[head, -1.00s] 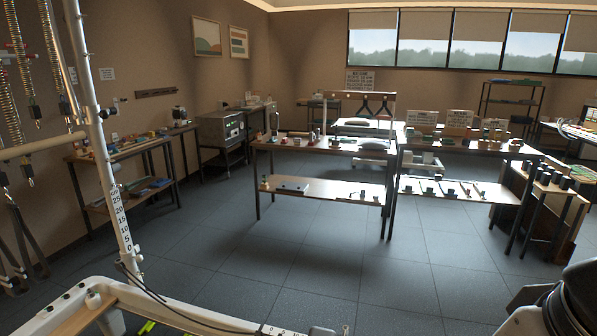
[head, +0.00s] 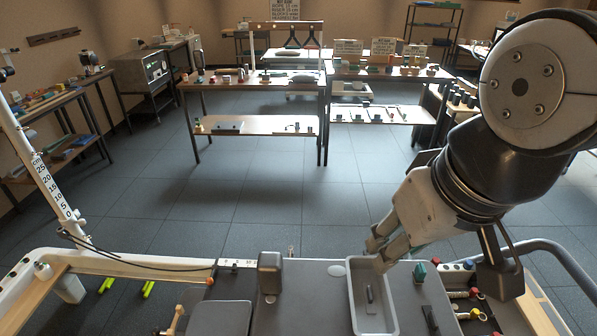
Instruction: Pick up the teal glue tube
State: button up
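A small teal object (head: 420,271) stands on the grey work surface at the lower right in the head view. It may be the teal glue tube, but it is too small to be sure. My gripper (head: 377,256) hangs over the back right corner of a light grey tray (head: 352,305), to the left of the teal object and apart from it in the picture. Its fingers point down and left. The view does not show clearly whether they are apart or closed, and I see nothing held between them.
A dark upright block (head: 270,273) stands left of the tray, which holds a small dark item. Bottles and coloured caps (head: 468,310) crowd the right side below my arm. A white rail (head: 130,258) borders the left. Open floor (head: 230,205) separates this surface from the far tables.

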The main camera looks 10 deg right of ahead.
aim_at(419, 274)
jog(key=k+j+z, duration=0.1)
jog(key=z, duration=0.25)
jog(key=k+j+z, duration=0.1)
jog(key=z, duration=0.25)
jog(key=k+j+z, duration=0.1)
jog(key=z, duration=0.25)
